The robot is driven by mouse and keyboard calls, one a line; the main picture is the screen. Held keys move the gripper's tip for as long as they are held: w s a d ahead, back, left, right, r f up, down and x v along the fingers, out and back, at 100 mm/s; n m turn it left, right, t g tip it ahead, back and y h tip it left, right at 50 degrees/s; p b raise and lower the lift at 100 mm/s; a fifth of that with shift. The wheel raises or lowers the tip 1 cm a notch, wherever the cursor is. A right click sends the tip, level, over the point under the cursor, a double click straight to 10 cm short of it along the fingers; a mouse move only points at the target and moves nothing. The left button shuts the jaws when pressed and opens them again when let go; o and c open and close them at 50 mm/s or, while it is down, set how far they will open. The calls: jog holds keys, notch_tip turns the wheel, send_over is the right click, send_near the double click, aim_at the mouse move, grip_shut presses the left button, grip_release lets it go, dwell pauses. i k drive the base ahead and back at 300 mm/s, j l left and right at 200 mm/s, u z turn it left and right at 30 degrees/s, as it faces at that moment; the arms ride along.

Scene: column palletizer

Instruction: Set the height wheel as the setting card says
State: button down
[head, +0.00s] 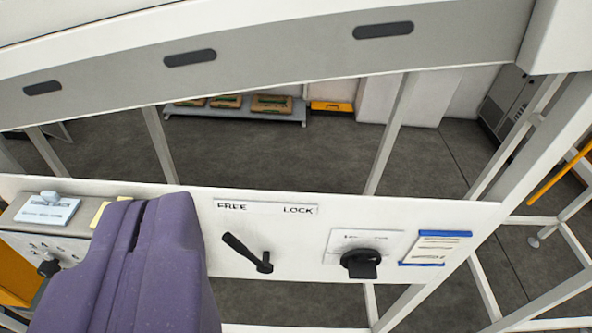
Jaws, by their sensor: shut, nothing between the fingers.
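A black round knob (361,263), which looks like the height wheel, sits on a white marked plate (340,243) on the white panel. Its markings are too small to read. A handwritten card with blue tape (436,249), likely the setting card, is fixed just right of it; its writing is not legible. Left of the knob, a black lever (247,254) tilts up and left, toward FREE on the FREE/LOCK label (265,208). My purple gripper (140,212) is shut and empty at the lower left, left of the lever, hiding part of the panel.
A control box (20,240) with a small black knob (48,268) stands at the left, partly hidden by my gripper. A white frame post (515,130) rises at the right. A slotted beam (270,70) crosses above. Boxes (271,103) lie on a low rack behind.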

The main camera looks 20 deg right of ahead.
aim_at(360, 266)
jog(key=k+z, duration=0.55)
jog(key=z, duration=0.15)
jog(key=k+z, duration=0.3)
